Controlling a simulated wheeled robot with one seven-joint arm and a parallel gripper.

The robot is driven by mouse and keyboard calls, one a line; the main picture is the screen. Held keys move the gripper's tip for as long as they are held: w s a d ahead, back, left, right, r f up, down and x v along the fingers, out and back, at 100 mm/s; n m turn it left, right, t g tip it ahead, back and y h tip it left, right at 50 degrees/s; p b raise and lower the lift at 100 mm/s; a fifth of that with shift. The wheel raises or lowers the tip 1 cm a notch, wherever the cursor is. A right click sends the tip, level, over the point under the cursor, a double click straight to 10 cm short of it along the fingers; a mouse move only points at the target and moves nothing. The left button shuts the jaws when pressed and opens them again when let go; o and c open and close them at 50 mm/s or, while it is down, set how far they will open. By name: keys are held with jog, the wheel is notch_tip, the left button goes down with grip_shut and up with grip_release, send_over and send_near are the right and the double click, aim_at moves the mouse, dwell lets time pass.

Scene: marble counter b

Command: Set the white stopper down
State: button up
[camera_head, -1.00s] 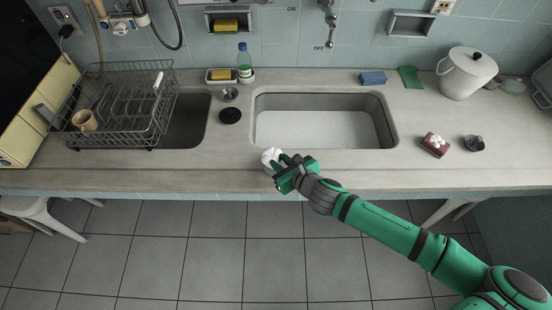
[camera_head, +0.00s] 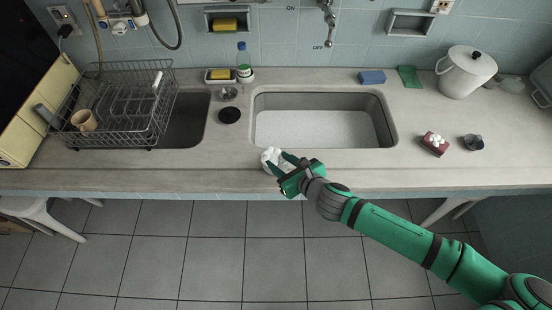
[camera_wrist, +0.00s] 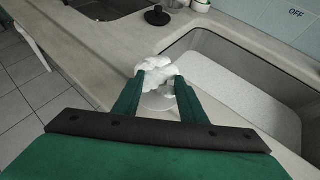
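The white stopper (camera_head: 270,157) is a lumpy white piece at the counter's front strip, left of the large sink's front edge. In the wrist view the white stopper (camera_wrist: 157,70) sits between my two fingertips, with a paler round part below it. My gripper (camera_head: 279,163) has a finger on each side of it; the wrist view shows my gripper (camera_wrist: 159,82) with both fingertips against its sides. I cannot tell whether its underside touches the counter.
The large sink (camera_head: 325,105) lies just behind. A black round stopper (camera_head: 230,116) lies between the basins. A wire dish rack (camera_head: 120,105) with a mug (camera_head: 84,120) stands left. The front strip beside my gripper is clear.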

jog(key=v, duration=0.9)
jog(key=s+d+f+m+h, duration=0.1)
jog(key=s+d+f+m, duration=0.15)
jog(key=s+m, duration=0.4)
jog(key=s+d+f+m, duration=0.1)
jog(key=s+f+m, duration=0.3)
jog(key=s+m, duration=0.3)
jog(key=s+d+f+m+h, duration=0.1)
jog(key=s+d+f+m, duration=0.15)
jog(key=s+m, duration=0.4)
jog(key=s+a+m+t+h, duration=0.25)
jog(key=s+a+m, duration=0.35)
jog(key=s+m, duration=0.35)
jog(key=a+r+m+t+h, duration=0.2)
jog(key=a+r+m, duration=0.2)
jog(key=m, duration=0.9)
jog(key=shift+w+a+t, duration=0.3)
jog(key=shift+a+t, duration=0.05)
jog(key=shift+a, duration=0.65)
